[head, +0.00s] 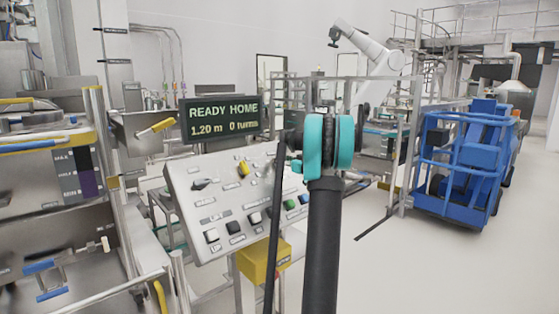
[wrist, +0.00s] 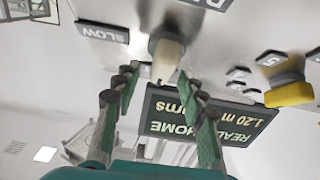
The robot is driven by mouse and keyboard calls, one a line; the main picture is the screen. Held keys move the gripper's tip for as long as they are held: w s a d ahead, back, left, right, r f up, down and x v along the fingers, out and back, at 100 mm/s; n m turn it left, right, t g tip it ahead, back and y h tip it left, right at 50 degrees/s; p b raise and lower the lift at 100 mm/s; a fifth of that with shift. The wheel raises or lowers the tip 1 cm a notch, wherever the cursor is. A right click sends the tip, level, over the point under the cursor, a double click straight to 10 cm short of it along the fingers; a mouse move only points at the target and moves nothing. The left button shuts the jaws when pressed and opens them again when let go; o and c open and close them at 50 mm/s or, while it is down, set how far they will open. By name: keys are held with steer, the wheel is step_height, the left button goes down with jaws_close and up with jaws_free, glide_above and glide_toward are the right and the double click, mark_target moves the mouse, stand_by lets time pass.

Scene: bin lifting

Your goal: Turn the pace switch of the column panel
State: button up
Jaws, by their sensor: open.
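The sloped grey column panel (head: 222,205) stands left of centre in the head view. In the wrist view, which shows the panel upside down, a pale knob (wrist: 168,55) beside a SLOW label (wrist: 102,32) looks like the pace switch. My gripper (wrist: 157,76) is open, its two green fingers on either side of the knob's near end. Whether a finger touches it I cannot tell. In the head view my arm hides the fingers and this knob.
A yellow knob (head: 243,170) shows on the panel, also in the wrist view (wrist: 290,92). Several push buttons line its lower part. A display (head: 222,117) reading READY HOME stands above it. A blue bin frame (head: 465,165) stands at right, with clear floor before it.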

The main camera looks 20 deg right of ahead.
steer(key=shift+x, duration=0.9)
jaws_close()
